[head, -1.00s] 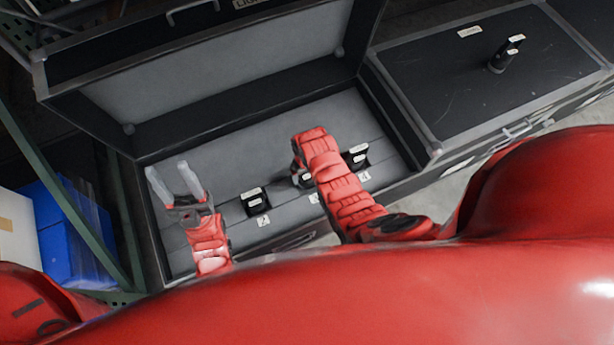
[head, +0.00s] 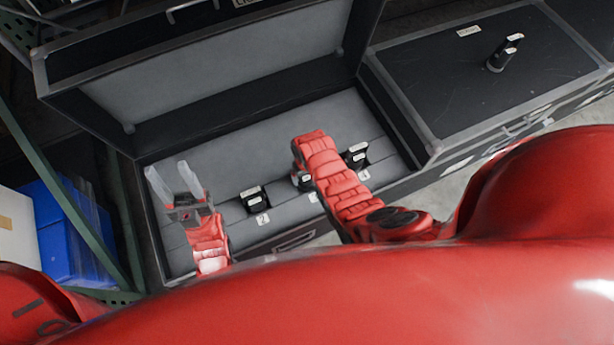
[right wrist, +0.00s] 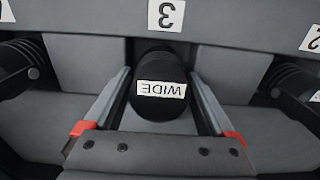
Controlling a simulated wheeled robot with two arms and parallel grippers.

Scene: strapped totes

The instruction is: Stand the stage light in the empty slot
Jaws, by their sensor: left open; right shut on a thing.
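A black stage light labelled WIDE (right wrist: 160,88) is between the two fingers of my right gripper (right wrist: 162,108) in the right wrist view. It stands beside the number 3 label (right wrist: 166,14); how deep it sits in that slot I cannot tell. In the head view my right gripper (head: 303,168) is over the row of slots in the open case (head: 280,120) and hides most of this light. My left gripper (head: 175,182) is open and empty above the case's left end. A second light (head: 505,53) stands upright on the closed case at right.
Black lights stand at the 2 slot (head: 254,199) and the 4 slot (head: 356,155), either side of the held one. The closed case (head: 470,95) is otherwise clear on top. The open lid (head: 215,60) rises behind. A blue bin (head: 65,230) is at left.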

